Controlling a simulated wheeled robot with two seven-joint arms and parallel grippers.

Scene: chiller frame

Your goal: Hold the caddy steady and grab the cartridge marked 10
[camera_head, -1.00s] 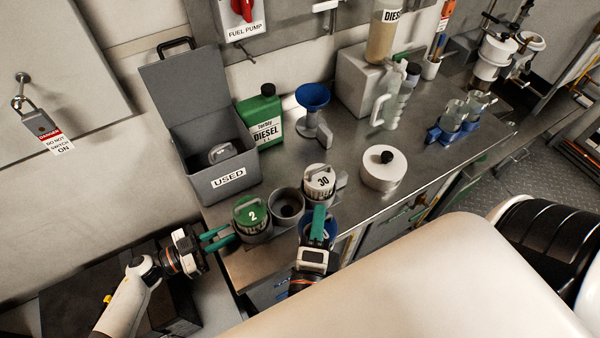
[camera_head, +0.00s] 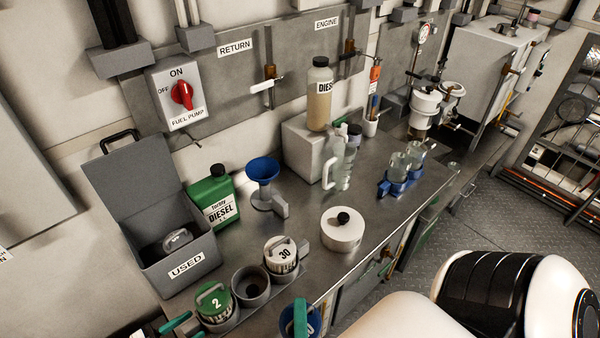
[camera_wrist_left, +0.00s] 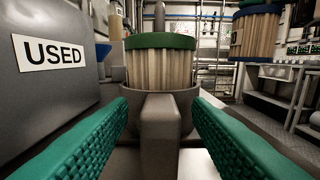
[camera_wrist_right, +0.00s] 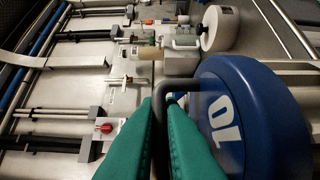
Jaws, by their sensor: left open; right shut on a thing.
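The grey caddy (camera_head: 268,291) stands at the bench's front edge. It holds the green-topped cartridge marked 2 (camera_head: 214,302) and the white-topped cartridge marked 30 (camera_head: 281,252); the middle cup is empty. My left gripper (camera_head: 183,331) is open at the caddy's near left end. In the left wrist view its fingers (camera_wrist_left: 158,135) stand either side of a grey upright tab of the caddy, with gaps. My right gripper (camera_wrist_right: 160,110) is shut on the handle of the blue cartridge marked 10 (camera_wrist_right: 235,125). That cartridge hangs beside the caddy, clear of it, in the left wrist view (camera_wrist_left: 255,38).
The open grey USED bin (camera_head: 180,240) stands behind the caddy. A green diesel can (camera_head: 212,198), blue funnel (camera_head: 262,170), white lidded pot (camera_head: 342,232) and clear jug (camera_head: 340,165) stand further along the bench. Bare bench top lies between the funnel and pot.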

